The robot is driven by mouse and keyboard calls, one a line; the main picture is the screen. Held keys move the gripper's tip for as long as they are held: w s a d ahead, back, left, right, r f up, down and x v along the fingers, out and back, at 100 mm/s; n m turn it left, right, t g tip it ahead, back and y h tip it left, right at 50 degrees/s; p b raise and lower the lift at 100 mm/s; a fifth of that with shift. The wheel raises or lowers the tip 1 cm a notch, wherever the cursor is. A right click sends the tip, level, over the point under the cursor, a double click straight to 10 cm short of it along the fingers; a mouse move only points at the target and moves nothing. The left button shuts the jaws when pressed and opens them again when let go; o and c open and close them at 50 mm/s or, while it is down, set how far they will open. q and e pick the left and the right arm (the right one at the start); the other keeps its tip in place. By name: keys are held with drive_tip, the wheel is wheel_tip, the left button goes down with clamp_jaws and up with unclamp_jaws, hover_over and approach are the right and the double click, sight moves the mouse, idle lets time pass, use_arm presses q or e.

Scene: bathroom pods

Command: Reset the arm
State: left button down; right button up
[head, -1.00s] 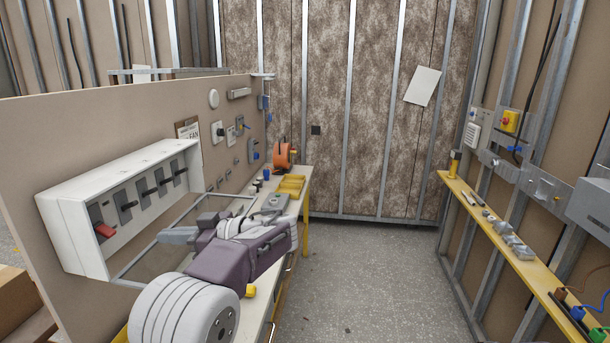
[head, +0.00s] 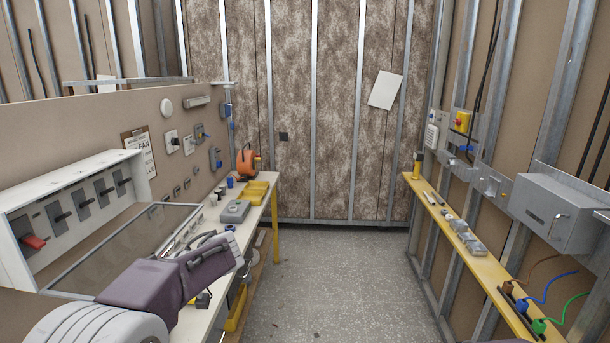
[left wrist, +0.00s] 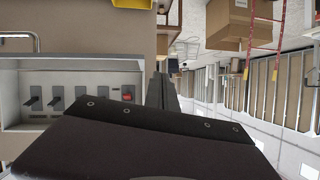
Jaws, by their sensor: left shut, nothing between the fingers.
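My left arm (head: 150,292) comes in from the lower left in the head view, folded over the left workbench. In the left wrist view the fingers of my left gripper (left wrist: 162,88) show as a narrow dark shape, shut and empty. The white switch box (head: 132,164) is on the left partition, with a row of dark levers and one red lever (head: 33,242). Its clear framed cover (head: 125,248) hangs open below the levers. The box also shows in the left wrist view (left wrist: 70,63). My right gripper is not in view.
The left bench (head: 262,192) carries a grey box (head: 235,211), yellow trays (head: 256,190) and an orange reel (head: 247,162). A yellow ledge (head: 437,218) with small parts runs along the right wall. The grey floor between is clear.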

use_arm(q)
drive_tip(key=s+d+f+m+h, duration=0.4)
drive_tip(key=s+f, duration=0.1)
drive_tip(key=f, duration=0.3)
drive_tip(key=s+d+f+m+h, duration=0.3)
drive_tip(key=s+d+f+h, duration=0.15)
drive_tip(key=f, duration=0.45)
drive_tip(key=s+d+f+m+t+h, duration=0.1)
drive_tip(key=d+f+m+h, duration=0.3)
drive_tip(key=d+f+m, duration=0.3)
drive_tip(key=d+m, duration=0.2)
drive_tip(key=d, duration=0.1)
drive_tip(key=shift+s+d+f+t+h, duration=0.25)
drive_tip(key=shift+s+f+t+h, duration=0.05)
drive_tip(key=shift+s+t+h, duration=0.1)
